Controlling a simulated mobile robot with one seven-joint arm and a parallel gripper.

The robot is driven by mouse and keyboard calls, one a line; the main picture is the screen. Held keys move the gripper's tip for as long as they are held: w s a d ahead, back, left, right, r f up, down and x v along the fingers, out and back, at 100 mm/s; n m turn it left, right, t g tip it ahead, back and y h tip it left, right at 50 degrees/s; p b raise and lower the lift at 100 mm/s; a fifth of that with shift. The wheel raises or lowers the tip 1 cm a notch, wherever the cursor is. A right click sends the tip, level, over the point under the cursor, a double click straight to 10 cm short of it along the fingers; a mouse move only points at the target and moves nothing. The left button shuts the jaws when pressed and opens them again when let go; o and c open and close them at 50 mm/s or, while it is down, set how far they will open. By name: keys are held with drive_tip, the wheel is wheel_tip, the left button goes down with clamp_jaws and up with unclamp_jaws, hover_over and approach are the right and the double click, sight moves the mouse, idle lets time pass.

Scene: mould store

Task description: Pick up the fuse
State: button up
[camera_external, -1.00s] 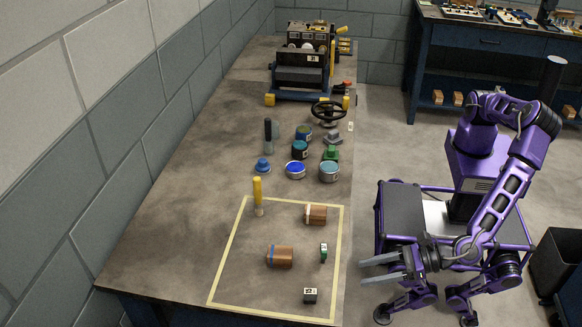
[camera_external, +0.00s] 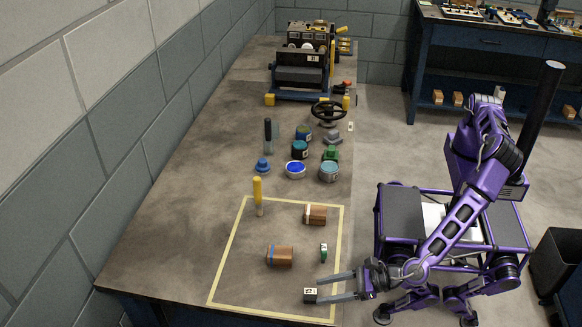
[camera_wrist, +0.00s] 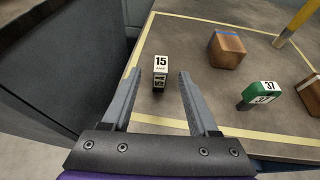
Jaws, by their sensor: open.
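A small dark block with a white top marked "15" (camera_external: 310,296) sits near the front right of the taped area; I take it for the fuse, but a green piece marked "37" (camera_external: 323,252) stands farther back, and no label names either. My gripper (camera_external: 320,289) is open over the table's right edge, fingers pointing left at the dark block. In the wrist view the dark block (camera_wrist: 161,64) shows in the gap between the open fingertips (camera_wrist: 160,75), touching neither visibly. The green piece (camera_wrist: 258,94) is right of the fingers there.
Two brown blocks (camera_external: 281,256) (camera_external: 316,214) and a yellow-handled tool (camera_external: 257,192) stand on the yellow-taped area. Tins (camera_external: 329,172), a handwheel (camera_external: 328,111) and a machine (camera_external: 302,75) are farther back. A wall borders the table's left.

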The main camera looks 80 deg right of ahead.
sight(310, 294)
drive_tip(key=x, duration=0.4)
drive_tip(key=shift+w+f+b, duration=0.25)
drive_tip(key=shift+w+b, duration=0.05)
clamp_jaws()
